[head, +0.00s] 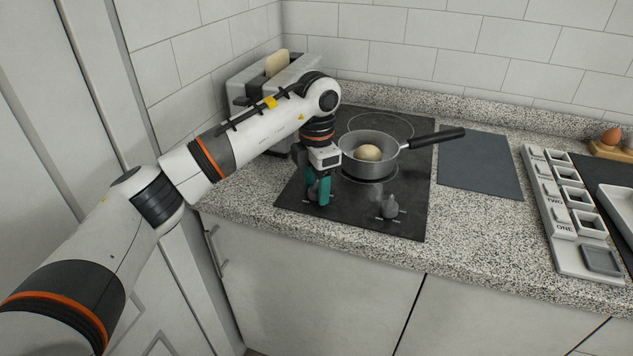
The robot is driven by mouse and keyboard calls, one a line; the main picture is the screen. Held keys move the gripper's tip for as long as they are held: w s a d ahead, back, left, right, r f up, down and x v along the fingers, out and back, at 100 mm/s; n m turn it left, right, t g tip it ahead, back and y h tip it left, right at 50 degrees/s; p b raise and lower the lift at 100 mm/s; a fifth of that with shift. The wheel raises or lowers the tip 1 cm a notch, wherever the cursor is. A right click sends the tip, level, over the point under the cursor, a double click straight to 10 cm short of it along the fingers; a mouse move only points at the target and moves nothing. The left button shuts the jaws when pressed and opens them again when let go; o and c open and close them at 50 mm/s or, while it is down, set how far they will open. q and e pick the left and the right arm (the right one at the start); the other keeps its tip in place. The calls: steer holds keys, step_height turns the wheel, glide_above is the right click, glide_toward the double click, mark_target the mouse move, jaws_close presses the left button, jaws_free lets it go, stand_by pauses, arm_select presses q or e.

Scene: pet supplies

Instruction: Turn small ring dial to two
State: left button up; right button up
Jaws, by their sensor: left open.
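A black cooktop (412,222) lies on the counter with two ring outlines and two grey dials near its front edge. The right dial (389,208) stands free, with its grip upright. The left dial (313,194) is largely hidden by my left gripper (319,196), whose teal fingers point down at it. The gripper is open around or just over this dial; I cannot tell if the fingers touch it. The dial markings are too small to read. My right gripper is not in view.
A grey pan (352,160) holding a pale round item (368,153) sits on the cooktop, its black handle (437,137) pointing right. A toaster (240,90) with bread stands behind my arm. A dark mat (480,165) and a compartment tray (560,222) lie to the right.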

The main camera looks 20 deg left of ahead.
arm_select(q)
steer(key=shift+c, duration=0.3)
steer(key=c, duration=0.9)
